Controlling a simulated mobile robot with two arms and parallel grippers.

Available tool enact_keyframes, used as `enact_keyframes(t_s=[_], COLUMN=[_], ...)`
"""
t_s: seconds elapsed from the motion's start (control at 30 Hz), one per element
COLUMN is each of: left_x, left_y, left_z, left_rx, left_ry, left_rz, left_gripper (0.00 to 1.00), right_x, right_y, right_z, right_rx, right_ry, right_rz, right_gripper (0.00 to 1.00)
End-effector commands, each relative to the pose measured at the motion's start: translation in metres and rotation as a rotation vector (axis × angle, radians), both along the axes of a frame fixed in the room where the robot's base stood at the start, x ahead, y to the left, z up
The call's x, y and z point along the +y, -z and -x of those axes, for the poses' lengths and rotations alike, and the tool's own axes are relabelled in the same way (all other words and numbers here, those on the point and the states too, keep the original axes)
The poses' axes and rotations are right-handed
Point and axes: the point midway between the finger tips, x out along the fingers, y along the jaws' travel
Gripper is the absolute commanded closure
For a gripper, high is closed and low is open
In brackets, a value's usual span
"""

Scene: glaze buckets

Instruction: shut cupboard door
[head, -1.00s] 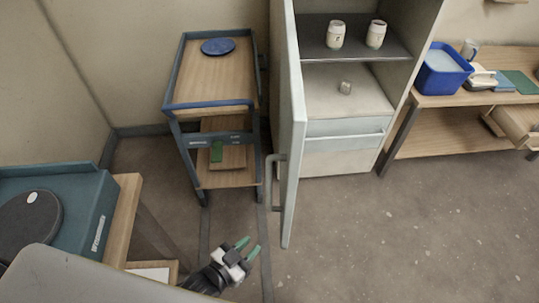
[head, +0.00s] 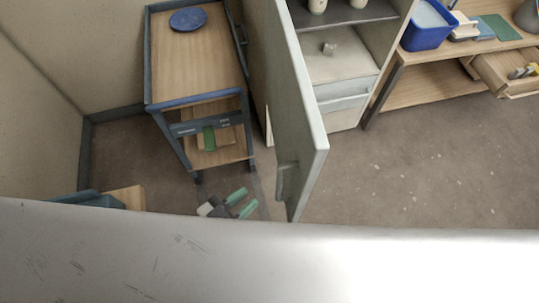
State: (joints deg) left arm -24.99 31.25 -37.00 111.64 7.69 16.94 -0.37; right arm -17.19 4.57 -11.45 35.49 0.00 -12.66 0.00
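The cupboard door (head: 290,110) is pale grey-green and stands wide open, swung out toward me. Its handle (head: 288,180) is on the left face, low near the free edge. The cupboard (head: 340,68) behind it shows shelves with white jars, a small pale block and a drawer. My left gripper (head: 243,202) has green-tipped fingers and is to the left of the door handle, apart from it. Its fingers are spread with nothing between them. My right gripper does not show.
A wooden cart (head: 195,60) with a blue plate (head: 188,20) stands left of the door. A blue bucket (head: 428,28) is on the bench (head: 430,80) at the right. The floor (head: 420,170) right of the door is clear. A pale surface covers the bottom of the view.

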Motion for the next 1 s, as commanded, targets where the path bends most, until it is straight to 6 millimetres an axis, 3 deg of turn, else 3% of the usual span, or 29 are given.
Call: enact_keyframes(t_s=[0.53,1.0], left_x=[-0.063,-0.073], left_y=[-0.002,0.001], left_z=[-0.066,-0.075], left_rx=[-0.001,0.001], left_ry=[-0.001,-0.001], left_rz=[0.001,-0.001], left_gripper=[0.73,0.73], right_x=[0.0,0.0], right_y=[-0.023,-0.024], right_z=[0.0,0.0], right_rx=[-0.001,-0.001], right_ry=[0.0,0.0], right_rz=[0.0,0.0], right_gripper=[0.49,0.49])
